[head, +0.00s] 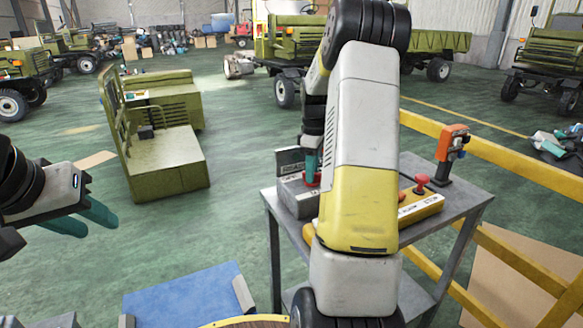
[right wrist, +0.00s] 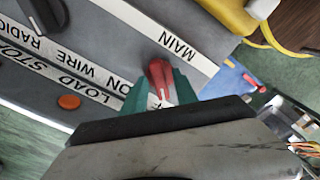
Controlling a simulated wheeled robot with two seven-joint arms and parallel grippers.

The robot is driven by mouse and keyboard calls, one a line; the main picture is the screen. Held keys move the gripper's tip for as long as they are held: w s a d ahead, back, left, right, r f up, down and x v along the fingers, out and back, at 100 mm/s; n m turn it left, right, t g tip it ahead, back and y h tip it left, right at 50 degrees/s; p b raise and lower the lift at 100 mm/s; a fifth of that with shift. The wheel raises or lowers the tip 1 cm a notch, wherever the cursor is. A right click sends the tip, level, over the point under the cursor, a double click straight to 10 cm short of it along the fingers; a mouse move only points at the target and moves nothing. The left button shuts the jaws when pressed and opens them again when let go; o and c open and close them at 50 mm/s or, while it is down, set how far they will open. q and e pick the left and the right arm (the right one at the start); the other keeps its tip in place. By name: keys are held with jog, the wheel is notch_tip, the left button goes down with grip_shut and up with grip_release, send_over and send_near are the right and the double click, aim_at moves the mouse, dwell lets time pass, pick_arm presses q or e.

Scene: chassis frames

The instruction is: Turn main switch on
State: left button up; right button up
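The main switch (right wrist: 160,78) is a small red lever beside the white "MAIN" label on a grey control box (right wrist: 110,45) in the right wrist view. My right gripper (right wrist: 160,92) has its teal fingers on both sides of the lever, close against it. In the head view, the right gripper (head: 312,165) points down at the grey control box (head: 296,200) on the metal table, with a bit of red at its fingertips. My arm hides part of the box there. My left gripper (head: 85,220) is at the left, open and empty, away from the table.
A yellow box with a red button (head: 422,180) stands on the table (head: 463,195), right of my arm. An orange device (head: 452,140) stands at the table's back right corner. Yellow rails (head: 500,160) run behind. A green vehicle part (head: 165,165) stands on the floor at left.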

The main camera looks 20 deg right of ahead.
grip_shut()
jog(key=shift+m, duration=0.5)
jog(key=m, duration=0.6)
jog(key=shift+m, duration=0.3)
jog(key=m, duration=1)
jog(key=shift+m, duration=0.4)
jog(key=shift+r, duration=0.1)
